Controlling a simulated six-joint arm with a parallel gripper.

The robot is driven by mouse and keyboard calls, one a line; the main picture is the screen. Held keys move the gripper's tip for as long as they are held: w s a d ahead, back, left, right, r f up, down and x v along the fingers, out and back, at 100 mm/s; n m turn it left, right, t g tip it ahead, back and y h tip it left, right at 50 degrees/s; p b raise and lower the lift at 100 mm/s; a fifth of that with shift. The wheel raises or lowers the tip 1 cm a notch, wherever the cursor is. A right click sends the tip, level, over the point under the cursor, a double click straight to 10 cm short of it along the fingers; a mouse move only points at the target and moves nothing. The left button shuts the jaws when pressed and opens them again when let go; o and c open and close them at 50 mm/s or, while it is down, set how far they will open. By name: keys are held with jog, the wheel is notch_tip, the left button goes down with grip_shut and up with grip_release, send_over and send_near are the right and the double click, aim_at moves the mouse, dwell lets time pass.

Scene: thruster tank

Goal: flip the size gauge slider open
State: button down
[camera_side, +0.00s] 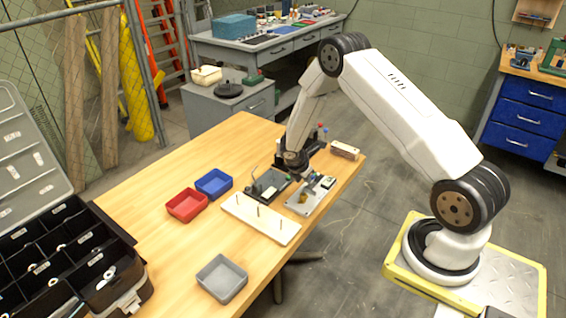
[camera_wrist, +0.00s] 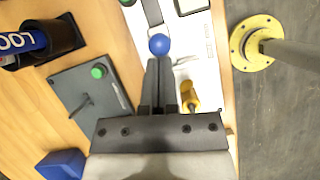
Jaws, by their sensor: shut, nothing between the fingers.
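A white panel (camera_wrist: 205,60) lies at the table's right edge, and it also shows in the side view (camera_side: 301,209). On it is a grey bar (camera_wrist: 152,12) with a blue ball knob (camera_wrist: 159,44) at its near end. I take this as the size gauge slider, but cannot tell its position for certain. My gripper (camera_wrist: 160,62) is shut and empty, with its fingertips right at the knob; I cannot tell whether they touch. A yellow piece (camera_wrist: 188,96) sits just right of the fingers. In the side view, my gripper (camera_side: 311,181) is small and partly hidden among the fixtures.
A dark plate (camera_wrist: 75,108) with a green knob (camera_wrist: 98,72) and a lever lies left of my fingers. A black holder (camera_wrist: 62,36) stands farther left. A white board with pegs (camera_side: 250,222), red bin (camera_side: 187,205), blue bin (camera_side: 214,184) and grey bin (camera_side: 222,279) are on the table.

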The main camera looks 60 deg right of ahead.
jog(key=shift+d, duration=0.5)
jog(key=shift+a, duration=0.2)
jog(key=shift+w+a+f, duration=0.15)
jog(key=shift+a, duration=0.4)
jog(key=a, duration=0.3)
jog(key=shift+w, duration=0.3)
jog(key=v, duration=0.9)
jog(key=shift+r, duration=0.2)
